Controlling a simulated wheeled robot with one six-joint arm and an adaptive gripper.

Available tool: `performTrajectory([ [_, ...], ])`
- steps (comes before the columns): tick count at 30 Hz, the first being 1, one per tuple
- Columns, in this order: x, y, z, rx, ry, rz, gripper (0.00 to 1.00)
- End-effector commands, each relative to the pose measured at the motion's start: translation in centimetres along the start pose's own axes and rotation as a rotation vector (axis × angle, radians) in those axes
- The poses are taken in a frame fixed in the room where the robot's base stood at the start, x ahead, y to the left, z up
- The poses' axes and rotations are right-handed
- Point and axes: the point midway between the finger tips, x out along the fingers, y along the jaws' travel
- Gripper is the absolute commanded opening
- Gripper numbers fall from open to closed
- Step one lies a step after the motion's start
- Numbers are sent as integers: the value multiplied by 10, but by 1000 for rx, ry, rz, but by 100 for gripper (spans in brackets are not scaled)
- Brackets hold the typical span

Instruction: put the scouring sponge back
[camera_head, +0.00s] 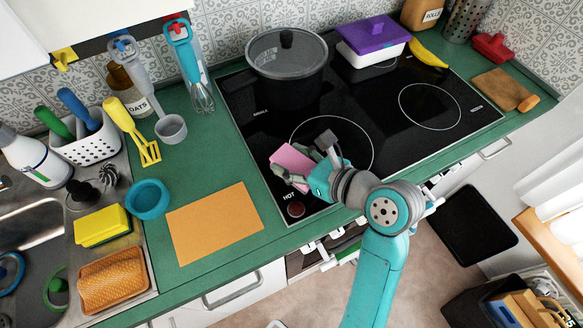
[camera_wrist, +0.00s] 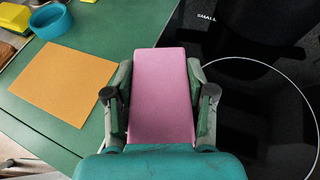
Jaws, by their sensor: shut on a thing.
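My gripper (camera_head: 308,165) is shut on a flat pink block (camera_head: 291,166) and holds it over the front left part of the black hob (camera_head: 345,120), close to the HOT mark. In the wrist view the pink block (camera_wrist: 162,100) sits between the two fingers (camera_wrist: 162,92), its far end sticking out past them. I cannot tell from its plain face whether it is a sponge. A yellow block with a green layer (camera_head: 102,226), looking like a scouring sponge, lies on the sink's edge at the left, apart from my gripper.
An orange mat (camera_head: 214,222) lies bare on the green counter. Left of it are a teal bowl (camera_head: 148,198) and an orange ribbed tray (camera_head: 114,280). A black pot (camera_head: 287,65) stands behind my gripper on the hob.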

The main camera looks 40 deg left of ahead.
Motion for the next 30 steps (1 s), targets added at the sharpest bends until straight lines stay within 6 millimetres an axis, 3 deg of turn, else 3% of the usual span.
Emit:
performTrajectory([
  [11,14,0,-35,2,1,0,0],
  [22,16,0,-38,0,0,-1,0],
  [23,16,0,-39,0,0,-1,57],
  [24,16,0,-38,0,0,-1,67],
  [26,16,0,-38,0,0,-1,80],
  [30,16,0,-38,0,0,-1,80],
])
